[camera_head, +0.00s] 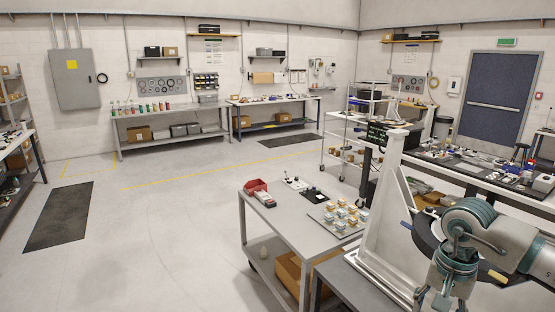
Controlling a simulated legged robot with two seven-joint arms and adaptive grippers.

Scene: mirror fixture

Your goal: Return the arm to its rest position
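My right arm comes in at the lower right, grey with teal joint covers, and bends downward. Its lower end, where my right gripper (442,300) seems to be, is at the bottom edge and partly cut off. I cannot tell whether it is open or shut, or whether it holds anything. A pale upright fixture frame (385,215) stands just left of the arm on a grey bench (352,287). A dark round disc (427,240) is behind the arm, partly covered by it. A small yellow piece (498,276) shows near the disc's lower edge. My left gripper is not in view.
A grey cart (283,232) left of the fixture carries a red bin (255,187) and a tray of small blocks (338,218). A cluttered bench (450,166) stands behind the arm. The floor to the left (160,220) is clear apart from a dark mat (58,217).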

